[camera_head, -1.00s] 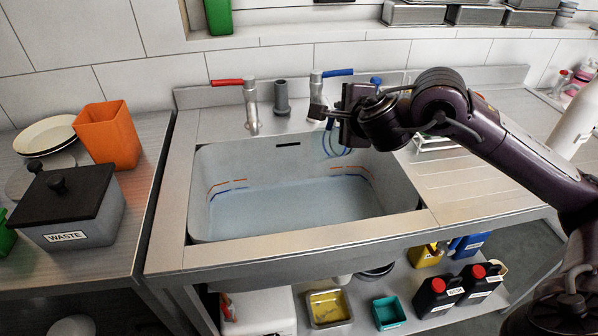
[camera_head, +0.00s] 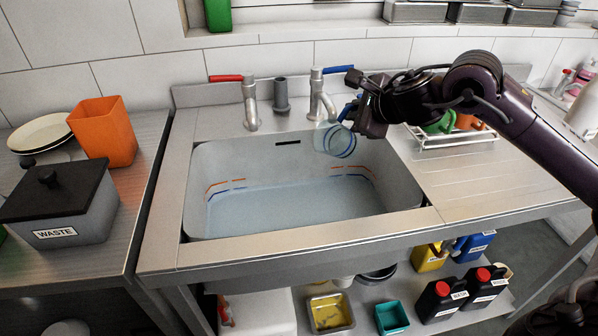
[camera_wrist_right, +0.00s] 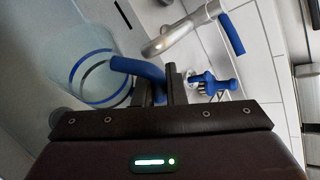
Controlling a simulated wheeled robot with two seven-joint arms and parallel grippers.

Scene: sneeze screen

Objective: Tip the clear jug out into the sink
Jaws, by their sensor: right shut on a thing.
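The clear jug (camera_head: 333,140) with blue bands and a blue handle is tilted over the back right of the sink (camera_head: 290,235). My right gripper (camera_head: 358,97) is shut on the jug's blue handle. In the right wrist view the jug (camera_wrist_right: 92,75) hangs to the left of the fingers (camera_wrist_right: 160,90), with its blue handle (camera_wrist_right: 135,68) at the fingertips. Whether anything is left inside the jug cannot be told. The sink shows a pale bluish bottom with orange and blue lines on its walls.
A red-lever tap (camera_head: 249,100) and a blue-lever tap (camera_head: 320,95) stand behind the sink, the blue one close to the jug. A white rack (camera_head: 455,138) with cups stands right. A waste box (camera_head: 60,205) and orange bin (camera_head: 104,132) stand left.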

